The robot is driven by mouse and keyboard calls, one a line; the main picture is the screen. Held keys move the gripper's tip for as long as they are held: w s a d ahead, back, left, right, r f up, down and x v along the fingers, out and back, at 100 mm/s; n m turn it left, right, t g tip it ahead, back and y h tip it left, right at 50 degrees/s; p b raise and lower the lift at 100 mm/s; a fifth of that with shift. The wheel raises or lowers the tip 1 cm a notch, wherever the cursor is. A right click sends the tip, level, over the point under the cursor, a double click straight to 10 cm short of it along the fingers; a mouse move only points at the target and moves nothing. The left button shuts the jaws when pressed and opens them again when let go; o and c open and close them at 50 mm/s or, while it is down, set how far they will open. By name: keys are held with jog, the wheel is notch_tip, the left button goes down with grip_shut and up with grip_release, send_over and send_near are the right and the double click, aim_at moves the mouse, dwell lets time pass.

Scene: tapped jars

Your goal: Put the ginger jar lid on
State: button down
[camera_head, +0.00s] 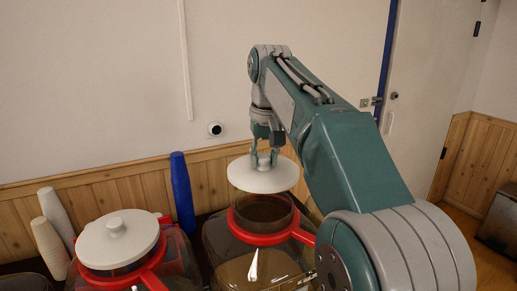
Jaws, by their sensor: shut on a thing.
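My gripper (264,158) is shut on the knob of a round white lid (262,178). The lid hangs roughly level above an open jar (262,263) with a red collar (263,238) around its neck. A gap shows between the lid and the dark jar mouth (263,210). To the left, a second jar with a red collar (120,276) has a white lid (118,238) resting on its top. No label naming ginger can be read on either jar.
White stacked cups (48,245) stand at the far left. A tall blue stack (182,192) stands behind the jars, near the wood-panelled wall (110,189). A door (428,85) is at the right. My arm covers much of the right side.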

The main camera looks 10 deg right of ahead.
jog(key=shift+a, duration=0.15)
jog(key=shift+s, duration=0.1)
jog(key=shift+f, duration=3)
jog(key=shift+f, duration=0.9)
jog(key=shift+c, duration=1.3)
grip_release()
jog(key=r, duration=0.8)
jog(key=s+r, duration=0.1)
jog(key=r, duration=0.2)
jog(key=shift+s+d+r, duration=0.1)
jog(key=shift+d+r, duration=0.15)
jog(key=shift+r, duration=0.15)
